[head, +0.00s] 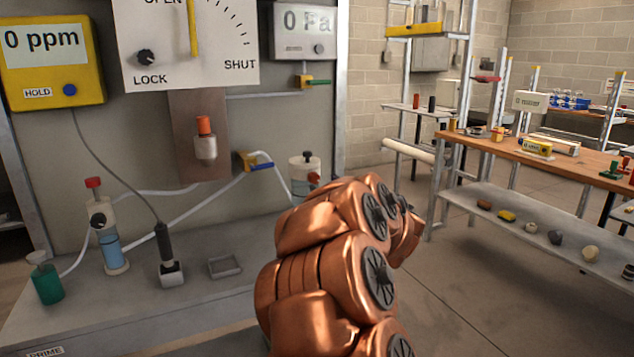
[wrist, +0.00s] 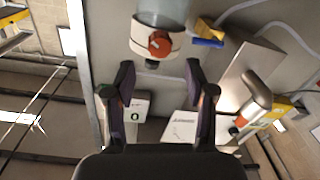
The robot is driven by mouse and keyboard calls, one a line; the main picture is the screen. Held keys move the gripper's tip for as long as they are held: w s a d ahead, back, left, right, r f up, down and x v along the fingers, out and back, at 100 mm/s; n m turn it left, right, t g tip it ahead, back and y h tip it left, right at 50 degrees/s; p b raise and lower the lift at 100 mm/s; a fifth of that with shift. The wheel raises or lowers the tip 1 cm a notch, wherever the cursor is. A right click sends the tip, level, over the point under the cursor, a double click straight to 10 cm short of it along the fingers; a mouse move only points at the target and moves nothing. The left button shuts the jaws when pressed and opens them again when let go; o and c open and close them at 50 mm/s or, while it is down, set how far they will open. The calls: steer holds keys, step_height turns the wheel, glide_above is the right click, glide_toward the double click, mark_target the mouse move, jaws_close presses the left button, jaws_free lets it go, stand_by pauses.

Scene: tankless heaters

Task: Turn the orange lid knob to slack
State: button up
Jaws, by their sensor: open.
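The orange lid knob (head: 313,180) sits on the side of the white lid of a clear vessel (head: 300,188) at the back of the bench. A black cap tops that lid. In the wrist view, which looks upside down, the orange knob (wrist: 160,43) faces the camera on the white lid (wrist: 142,36). My gripper (wrist: 159,78) is open and empty, its two fingers spread to either side below the knob in the picture. The fingers appear apart from the knob. In the head view my copper arm hides the gripper and covers part of the vessel.
A blue-handled yellow valve (head: 255,162) with hoses is left of the vessel. An orange-capped metal cylinder (head: 205,140) hangs on the panel. A red-topped bottle (head: 110,235) and green cup (head: 46,284) stand farther left. The bench front is mostly clear.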

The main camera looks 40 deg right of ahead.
mark_target(316, 178)
steer(key=shift+x, duration=2.75)
steer(key=shift+c, duration=0.2)
jaws_close()
